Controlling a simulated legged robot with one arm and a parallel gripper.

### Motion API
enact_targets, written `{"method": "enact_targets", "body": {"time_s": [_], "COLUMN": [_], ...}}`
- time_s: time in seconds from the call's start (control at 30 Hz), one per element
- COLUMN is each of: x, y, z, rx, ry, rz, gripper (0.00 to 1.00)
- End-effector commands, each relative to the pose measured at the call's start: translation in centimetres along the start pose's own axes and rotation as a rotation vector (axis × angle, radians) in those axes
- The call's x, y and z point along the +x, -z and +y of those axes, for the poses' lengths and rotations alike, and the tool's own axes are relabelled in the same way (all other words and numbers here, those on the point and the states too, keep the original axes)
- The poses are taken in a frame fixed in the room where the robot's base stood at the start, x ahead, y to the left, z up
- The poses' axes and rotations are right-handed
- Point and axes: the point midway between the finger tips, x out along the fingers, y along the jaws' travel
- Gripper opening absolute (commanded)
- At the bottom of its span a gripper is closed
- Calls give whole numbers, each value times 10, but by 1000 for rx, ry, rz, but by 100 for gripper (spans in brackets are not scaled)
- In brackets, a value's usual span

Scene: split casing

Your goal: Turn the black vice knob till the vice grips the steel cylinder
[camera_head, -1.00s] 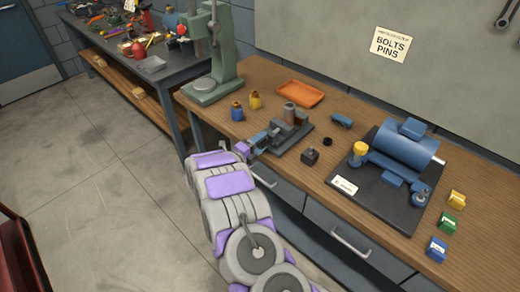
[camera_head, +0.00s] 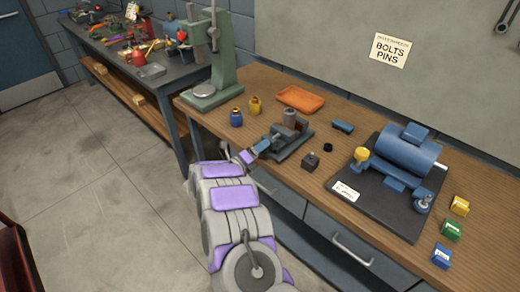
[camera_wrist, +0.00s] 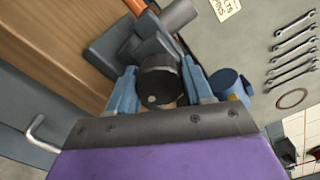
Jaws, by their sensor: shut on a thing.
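The vice (camera_head: 288,140) stands on the wooden bench with the upright steel cylinder (camera_head: 290,118) at its jaws. In the wrist view the cylinder (camera_wrist: 178,15) shows behind the vice body (camera_wrist: 125,45). The black vice knob (camera_wrist: 160,80) sits between the two blue fingers of my gripper (camera_wrist: 160,92), which is shut on it. In the head view my gripper (camera_head: 262,147) reaches the vice's front end, and the knob is hidden there. I cannot tell whether the vice jaws touch the cylinder.
An orange tray (camera_head: 300,99) lies behind the vice. A small dark block (camera_head: 310,162) and a blue motor on a black plate (camera_head: 375,215) are to the right.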

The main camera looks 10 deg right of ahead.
Motion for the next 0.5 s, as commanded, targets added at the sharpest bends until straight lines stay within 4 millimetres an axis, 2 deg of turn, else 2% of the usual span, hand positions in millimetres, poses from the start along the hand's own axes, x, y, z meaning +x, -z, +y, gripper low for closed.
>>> {"method": "enact_targets", "body": {"time_s": [0.3,0.33,0.43,0.5], "x": [-1,-1,-1,-1], "y": [3,3,2,2], "z": [4,4,3,2], "rx": [-5,-5,-5,-3], "ry": [-8,-8,-6,-5], "rz": [2,2,2,2], "gripper": [20,53,61,61]}}
